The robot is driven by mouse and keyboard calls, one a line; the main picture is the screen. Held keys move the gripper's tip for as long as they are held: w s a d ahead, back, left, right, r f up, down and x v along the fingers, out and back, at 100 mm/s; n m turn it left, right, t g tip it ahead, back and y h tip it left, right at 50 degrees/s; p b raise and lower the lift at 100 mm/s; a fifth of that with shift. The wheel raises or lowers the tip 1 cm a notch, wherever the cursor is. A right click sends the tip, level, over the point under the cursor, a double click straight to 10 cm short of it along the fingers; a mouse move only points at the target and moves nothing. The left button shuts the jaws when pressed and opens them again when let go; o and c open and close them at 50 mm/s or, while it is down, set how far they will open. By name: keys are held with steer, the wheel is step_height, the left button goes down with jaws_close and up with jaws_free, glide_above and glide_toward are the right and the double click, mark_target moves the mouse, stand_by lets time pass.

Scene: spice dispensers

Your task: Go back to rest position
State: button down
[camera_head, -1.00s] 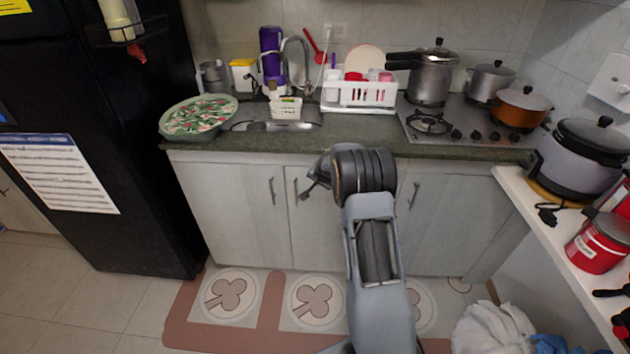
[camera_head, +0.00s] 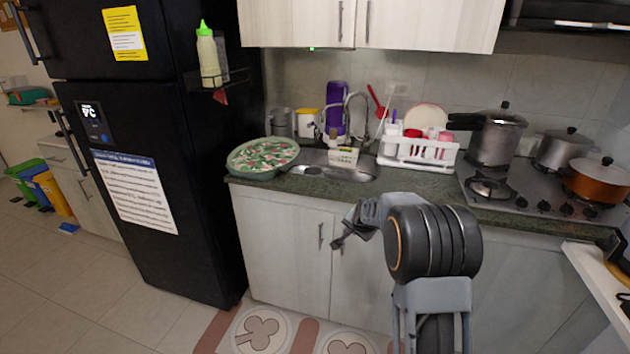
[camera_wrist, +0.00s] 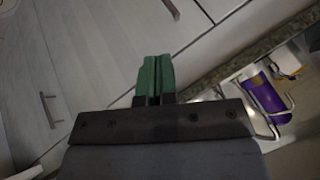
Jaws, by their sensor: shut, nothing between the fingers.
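My arm is folded in front of the lower cabinets in the head view, with my gripper (camera_head: 341,238) at its left end, small and dark there. In the wrist view my gripper (camera_wrist: 154,78) shows two green fingers side by side, shut with nothing between them. The fingers are in front of pale cabinet fronts and apart from the counter objects.
The counter (camera_head: 330,190) holds a patterned bowl (camera_head: 262,156), a white dish rack (camera_head: 418,152), a purple bottle (camera_head: 335,108) and a pressure cooker (camera_head: 493,138). A black fridge (camera_head: 215,190) with a squeeze bottle (camera_head: 208,52) stands at left.

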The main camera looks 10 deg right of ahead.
steer(key=s+a+f+n+g, duration=0.2)
steer(key=s+a+n+g, duration=0.15)
steer(key=s, duration=0.55)
steer(key=s+a+r+n+p, duration=0.3)
steer(key=s+r, duration=0.5)
steer(key=s, duration=0.3)
steer(key=s+a+r+n+p, duration=0.3)
steer(key=s+r, duration=0.5)
steer(key=s, duration=0.3)
steer(key=shift+s+a+r+y, duration=0.25)
steer(key=shift+s+r+y, duration=0.05)
steer(key=shift+s+r, duration=0.1)
steer(key=shift+n+g, duration=0.25)
